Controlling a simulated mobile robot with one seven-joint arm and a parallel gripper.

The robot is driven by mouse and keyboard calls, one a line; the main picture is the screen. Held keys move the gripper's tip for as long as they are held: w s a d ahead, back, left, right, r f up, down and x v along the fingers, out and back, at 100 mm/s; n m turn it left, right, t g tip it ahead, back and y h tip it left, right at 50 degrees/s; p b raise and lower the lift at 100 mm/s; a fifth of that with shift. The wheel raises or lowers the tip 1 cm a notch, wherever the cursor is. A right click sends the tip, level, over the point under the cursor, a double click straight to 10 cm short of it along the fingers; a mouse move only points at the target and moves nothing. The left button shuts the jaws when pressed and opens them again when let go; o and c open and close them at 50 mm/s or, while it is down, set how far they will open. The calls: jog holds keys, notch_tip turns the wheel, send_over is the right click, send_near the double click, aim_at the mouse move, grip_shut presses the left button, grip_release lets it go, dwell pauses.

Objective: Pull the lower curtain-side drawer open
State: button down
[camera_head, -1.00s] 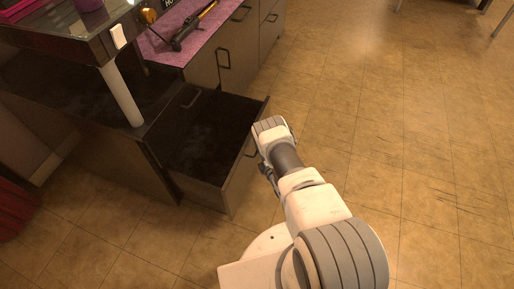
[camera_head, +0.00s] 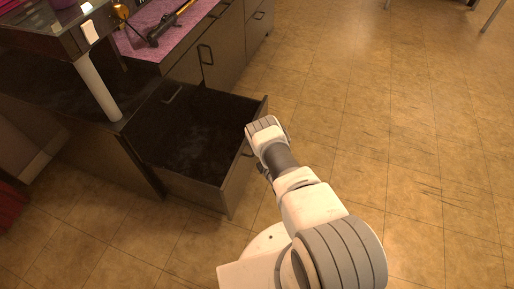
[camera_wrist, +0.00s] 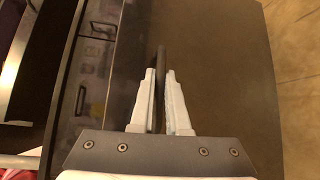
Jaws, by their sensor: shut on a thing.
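The lower drawer (camera_head: 190,142) juts far out of the dark cabinet, and its inside is dark and looks empty. Its front panel (camera_head: 240,168) faces my arm, and it also fills much of the wrist view (camera_wrist: 220,75). My gripper (camera_wrist: 160,75) is shut on the drawer's dark bar handle (camera_wrist: 160,58), which stands between the two pale fingers. In the head view my wrist (camera_head: 264,140) is at the outer side of the drawer front and hides most of the handle. The red curtain (camera_head: 10,200) hangs at the far left.
A counter with a purple top (camera_head: 150,38) holds a black and yellow tool (camera_head: 170,24). A white post (camera_head: 98,90) holds up a glass-topped part at the upper left. The tiled floor (camera_head: 400,150) to the right is clear.

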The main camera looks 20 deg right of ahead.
jog(key=shift+d+r, duration=0.1)
jog(key=shift+d, duration=0.05)
jog(key=c, duration=1.2)
grip_release()
jog(key=shift+s, duration=0.2)
